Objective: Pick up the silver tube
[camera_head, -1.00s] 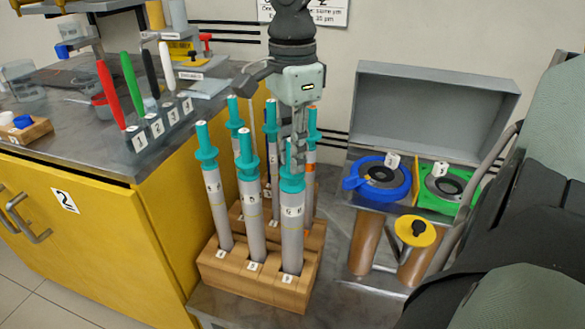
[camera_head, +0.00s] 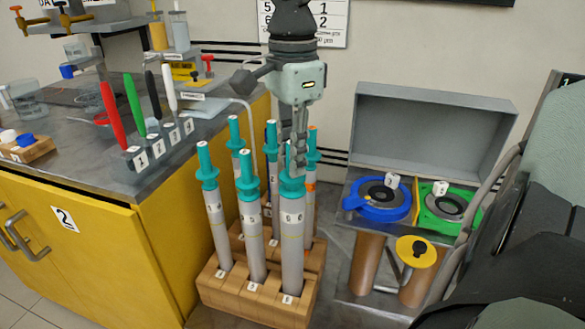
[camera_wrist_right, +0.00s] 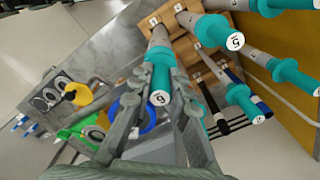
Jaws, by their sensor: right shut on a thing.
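Several silver tubes with teal tops stand in a wooden block (camera_head: 258,310). The silver tube labelled 6 (camera_head: 292,240) is at the block's front right, upright, its lower end still inside its hole. My right gripper (camera_head: 292,165) comes from above and is shut on this tube's teal top. The fingers partly hide the top in the head view. My left gripper is not in view.
Neighbouring tubes 4 (camera_head: 217,220) and 5 (camera_head: 252,225) stand close on the left. A second rack stands behind. Left is a yellow cabinet (camera_head: 110,250) with colored pens on top. Right is a grey open box (camera_head: 435,125) with blue (camera_head: 352,204) and green devices.

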